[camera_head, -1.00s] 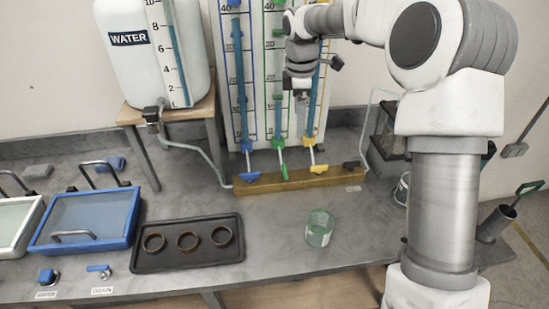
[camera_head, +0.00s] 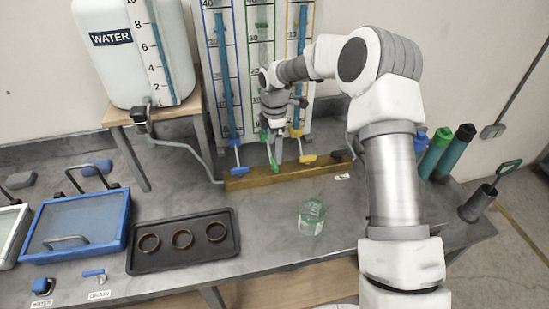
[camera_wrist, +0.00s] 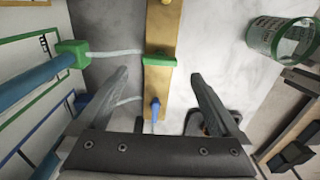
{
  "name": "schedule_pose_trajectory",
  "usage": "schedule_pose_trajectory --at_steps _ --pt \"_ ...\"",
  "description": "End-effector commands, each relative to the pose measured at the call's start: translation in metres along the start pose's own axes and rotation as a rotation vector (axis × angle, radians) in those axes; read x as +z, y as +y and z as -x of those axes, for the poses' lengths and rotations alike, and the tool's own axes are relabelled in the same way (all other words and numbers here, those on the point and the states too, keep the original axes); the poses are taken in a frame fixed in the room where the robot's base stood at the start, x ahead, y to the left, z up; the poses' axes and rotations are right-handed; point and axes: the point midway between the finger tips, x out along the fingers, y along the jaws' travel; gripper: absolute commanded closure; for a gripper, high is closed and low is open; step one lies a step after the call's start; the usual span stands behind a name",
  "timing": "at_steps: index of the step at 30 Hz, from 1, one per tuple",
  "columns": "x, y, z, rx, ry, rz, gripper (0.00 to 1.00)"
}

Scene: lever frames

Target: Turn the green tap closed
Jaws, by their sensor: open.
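The green tap (camera_wrist: 159,60) sits on a brass bar (camera_wrist: 160,30), its handle lying across the bar in the wrist view. In the head view the green tap (camera_head: 274,164) is a small green piece on the bar (camera_head: 290,171), just below my gripper (camera_head: 271,146). My gripper, also in the wrist view (camera_wrist: 160,74), is open with nothing between its fingers. The tap lies between the lines of the two fingers, just beyond their tips. Whether they touch it cannot be told.
The blue tap (camera_head: 237,171) and yellow tap (camera_head: 307,159) flank the green one, their handles along the bar. The gauge panel (camera_head: 208,60) stands behind. A green-marked glass beaker (camera_head: 311,217) stands in front. A black tray (camera_head: 150,261) holds rings.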

Motion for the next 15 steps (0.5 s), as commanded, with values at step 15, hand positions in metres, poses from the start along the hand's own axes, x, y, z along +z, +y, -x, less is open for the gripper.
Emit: schedule_pose_trajectory --at_steps 15 --pt "0.000 0.000 -0.056 0.001 0.000 -0.001 0.00"
